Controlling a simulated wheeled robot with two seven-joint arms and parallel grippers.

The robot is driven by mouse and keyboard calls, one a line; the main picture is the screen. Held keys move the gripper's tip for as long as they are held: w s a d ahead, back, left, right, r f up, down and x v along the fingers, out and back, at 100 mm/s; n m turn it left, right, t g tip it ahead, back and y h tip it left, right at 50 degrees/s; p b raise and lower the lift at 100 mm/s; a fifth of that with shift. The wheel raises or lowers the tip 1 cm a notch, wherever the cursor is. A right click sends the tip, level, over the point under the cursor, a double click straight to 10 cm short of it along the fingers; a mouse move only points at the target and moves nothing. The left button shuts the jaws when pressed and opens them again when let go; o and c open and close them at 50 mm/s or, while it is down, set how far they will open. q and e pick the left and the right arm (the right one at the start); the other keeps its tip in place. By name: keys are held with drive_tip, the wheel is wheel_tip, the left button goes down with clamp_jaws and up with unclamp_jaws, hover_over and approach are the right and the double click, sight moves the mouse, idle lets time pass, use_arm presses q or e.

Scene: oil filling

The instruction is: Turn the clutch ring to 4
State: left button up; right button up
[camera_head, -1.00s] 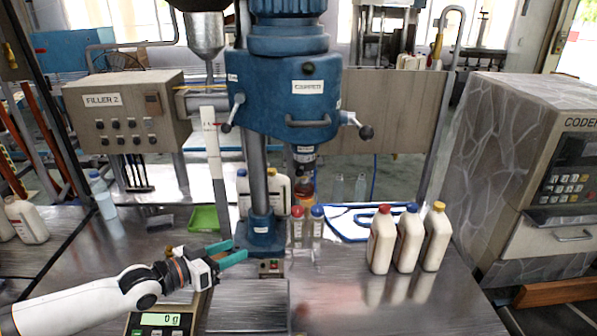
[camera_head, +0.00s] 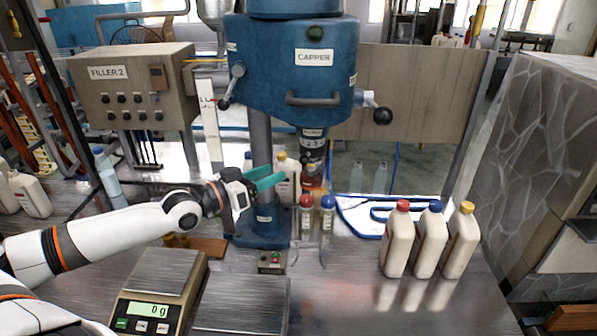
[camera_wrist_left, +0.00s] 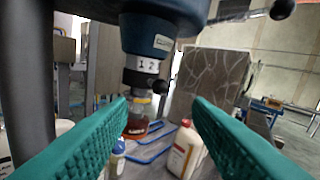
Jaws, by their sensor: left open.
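The blue capper (camera_head: 300,80) stands at the back middle with its spindle hanging down. The ring's index mark cannot be made out. An amber chuck part (camera_wrist_left: 136,126) shows below it. My left gripper (camera_head: 272,180), with teal fingers, is open left of the spindle and a little lower than the ring. In the left wrist view the ring lies ahead, apart from the open fingers (camera_wrist_left: 160,108). My right gripper is out of view.
The capper's column (camera_head: 262,135) rises close beside my left fingers. Red-capped (camera_head: 305,215) and blue-capped (camera_head: 327,213) small bottles stand below the spindle. Three white bottles (camera_head: 430,240) stand at the right. A scale (camera_head: 160,285) sits front left.

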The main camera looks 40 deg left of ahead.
sight(310, 150)
use_arm(q)
drive_tip(key=x, duration=0.9)
drive_tip(key=shift+b, duration=0.3)
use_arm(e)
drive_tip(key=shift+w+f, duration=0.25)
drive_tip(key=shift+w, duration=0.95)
use_arm(q)
drive_tip(key=shift+s, duration=0.1)
